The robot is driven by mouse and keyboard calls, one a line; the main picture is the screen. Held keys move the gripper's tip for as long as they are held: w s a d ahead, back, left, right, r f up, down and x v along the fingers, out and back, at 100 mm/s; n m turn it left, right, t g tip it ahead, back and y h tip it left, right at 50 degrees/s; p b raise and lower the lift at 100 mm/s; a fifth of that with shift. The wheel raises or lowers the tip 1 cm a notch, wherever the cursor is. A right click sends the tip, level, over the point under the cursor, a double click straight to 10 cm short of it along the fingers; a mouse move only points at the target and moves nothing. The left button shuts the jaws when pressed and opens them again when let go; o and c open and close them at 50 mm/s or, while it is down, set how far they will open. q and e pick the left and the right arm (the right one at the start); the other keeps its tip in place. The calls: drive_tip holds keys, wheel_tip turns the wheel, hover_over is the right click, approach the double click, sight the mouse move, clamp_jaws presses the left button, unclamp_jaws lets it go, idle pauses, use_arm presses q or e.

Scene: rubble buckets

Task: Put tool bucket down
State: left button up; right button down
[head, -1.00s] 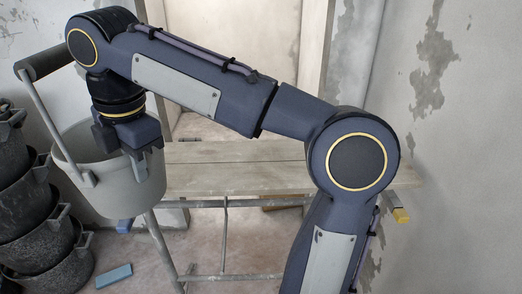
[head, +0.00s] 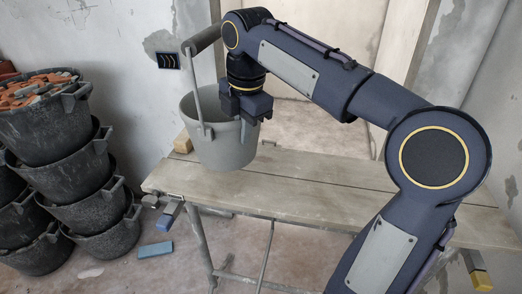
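The tool bucket (head: 220,145) is a grey pail with its handle (head: 201,40) standing up. It appears upright at the left part of the wooden plank table (head: 330,200). Whether its base touches the planks or hangs just above them, I cannot tell. My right gripper (head: 244,118) points down at the bucket's right rim, one finger outside the wall, and appears shut on the rim. The inner finger and the bucket's contents are hidden. My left gripper is not in view.
Stacked black buckets (head: 95,195) stand at the left, one filled with rubble (head: 38,88). A yellowish block (head: 182,142) sits behind the bucket on the table's left end. A blue block (head: 155,249) lies on the floor. The planks right of the bucket look clear.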

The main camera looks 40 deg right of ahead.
sight(254, 147)
drive_tip(key=d+f, duration=0.1)
drive_tip(key=w+d+f, duration=0.1)
drive_tip(key=f, duration=0.1)
drive_tip(key=d+f, duration=0.1)
drive_tip(key=f, duration=0.1)
drive_tip(key=shift+w+d, duration=0.2)
drive_tip(key=shift+d, duration=0.15)
drive_tip(key=shift+d+f, duration=0.2)
drive_tip(key=shift+f, duration=1.65)
drive_tip(key=shift+f, duration=0.2)
drive_tip(key=c, duration=1.6)
unclamp_jaws()
drive_tip(key=shift+r, duration=0.1)
